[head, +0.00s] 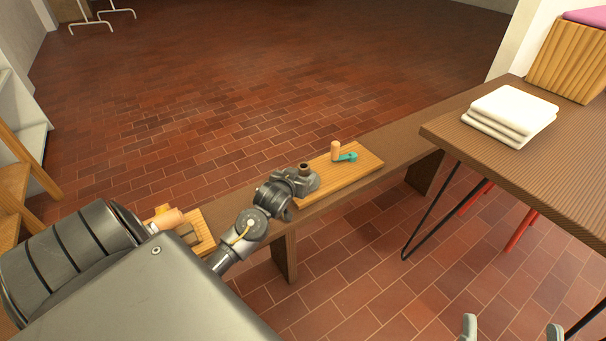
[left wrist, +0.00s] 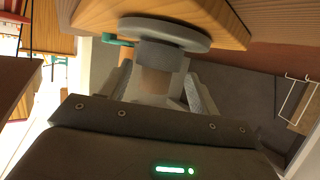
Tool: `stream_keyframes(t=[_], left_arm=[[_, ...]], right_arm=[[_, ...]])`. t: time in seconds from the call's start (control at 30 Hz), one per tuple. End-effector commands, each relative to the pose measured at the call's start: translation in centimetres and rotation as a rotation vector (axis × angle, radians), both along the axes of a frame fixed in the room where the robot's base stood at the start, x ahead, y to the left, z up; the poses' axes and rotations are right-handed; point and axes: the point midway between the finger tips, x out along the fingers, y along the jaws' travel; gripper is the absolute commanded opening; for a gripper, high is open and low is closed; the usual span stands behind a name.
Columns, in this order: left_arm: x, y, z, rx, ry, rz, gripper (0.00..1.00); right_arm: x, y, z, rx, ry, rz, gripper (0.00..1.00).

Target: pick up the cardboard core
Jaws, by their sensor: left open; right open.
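The cardboard core (head: 304,167) is a short brown tube standing upright, its dark opening facing up, near the middle of the bench board. My left gripper (head: 301,178) is at it, open, and hides its lower part. In the left wrist view, my left gripper (left wrist: 158,92) has its light fingers apart on either side of a tan surface, probably the core; contact cannot be told. A round grey disc (left wrist: 166,33) lies just beyond, against the wood. My right gripper (head: 511,331) is open and empty over the floor at the bottom right.
A pale wooden cylinder (head: 336,151) and a teal tool (head: 348,157) are on the wooden board (head: 368,161), right of the core. The board lies on a low brown bench (head: 400,146). A table (head: 560,160) with folded white cloths (head: 511,108) stands at right.

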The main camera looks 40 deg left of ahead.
Motion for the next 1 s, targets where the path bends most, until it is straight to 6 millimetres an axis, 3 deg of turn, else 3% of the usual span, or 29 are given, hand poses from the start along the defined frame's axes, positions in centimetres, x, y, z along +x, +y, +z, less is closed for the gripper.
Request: stream_keyframes(t=[0.17, 0.5, 0.83, 1.0], left_arm=[[0.6, 0.1, -0.4, 0.001, -0.001, -0.001, 0.61], [4.1, 1.1, -2.0, 0.001, 0.001, 0.0, 0.61], [4.6, 1.2, -2.0, 0.001, 0.0, -0.001, 0.61], [4.6, 1.2, -2.0, 0.001, 0.0, -0.001, 0.39]], right_arm=[[0.0, -0.3, 0.2, 0.022, -0.038, -0.007, 0.93], [-1.1, -2.8, 2.5, 0.158, -0.288, -0.058, 0.93], [-1.4, -3.1, 3.0, 0.175, -0.321, -0.064, 0.93], [-1.4, -3.1, 3.0, 0.174, -0.32, -0.064, 0.93]])
